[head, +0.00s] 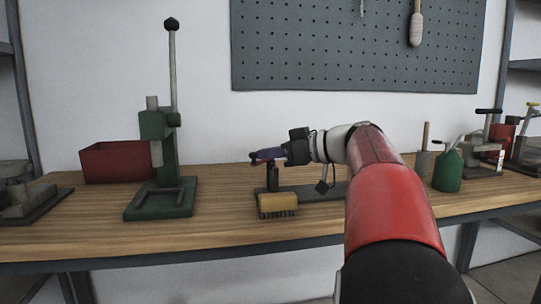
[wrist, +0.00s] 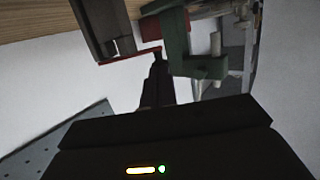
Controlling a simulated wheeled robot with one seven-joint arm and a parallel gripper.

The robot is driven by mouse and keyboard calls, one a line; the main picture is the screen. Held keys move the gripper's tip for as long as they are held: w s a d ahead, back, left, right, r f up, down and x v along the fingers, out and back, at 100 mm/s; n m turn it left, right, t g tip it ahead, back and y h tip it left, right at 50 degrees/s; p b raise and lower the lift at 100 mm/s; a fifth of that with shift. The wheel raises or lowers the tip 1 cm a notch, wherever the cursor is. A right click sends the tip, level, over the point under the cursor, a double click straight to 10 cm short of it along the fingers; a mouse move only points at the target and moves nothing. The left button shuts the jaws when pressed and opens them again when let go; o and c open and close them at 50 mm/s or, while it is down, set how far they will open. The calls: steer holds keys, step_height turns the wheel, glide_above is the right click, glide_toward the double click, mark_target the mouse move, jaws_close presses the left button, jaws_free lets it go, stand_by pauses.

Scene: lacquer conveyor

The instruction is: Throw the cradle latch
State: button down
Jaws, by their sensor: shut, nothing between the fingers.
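A dark fixture, likely the cradle, stands mid-bench, with a flat base (head: 325,193) and a short upright post (head: 273,180). A short lever with a dark knob (head: 322,187) rises from its base beneath my wrist. I cannot tell for sure which part is the latch. My gripper (head: 270,156) is shut and level at the top of the post, beside a purplish piece (head: 264,154); contact is unclear. In the wrist view my dark fingers (wrist: 157,80) are together, their tips close to a thin red bar (wrist: 130,56). Nothing shows held.
A yellow brush (head: 277,204) lies in front of the post. A green press (head: 160,170) with a tall lever and a red bin (head: 115,160) stand left. A green can (head: 448,172) and other tools stand right. A pegboard (head: 350,45) hangs behind.

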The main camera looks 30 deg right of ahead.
mark_target(253, 154)
steer(key=a+m+t+h+b, duration=0.1)
steer(key=b, duration=0.1)
steer(key=w+m+h+b, duration=0.1)
steer(key=m+h+b, duration=0.1)
steer(key=w+a+m+t+h+b, duration=0.1)
steer(key=h+b, duration=0.1)
steer(key=shift+w+a+t+b, duration=0.25)
steer(key=shift+a+t+b, duration=0.05)
steer(key=shift+a+b, duration=0.1)
stand_by(0.5)
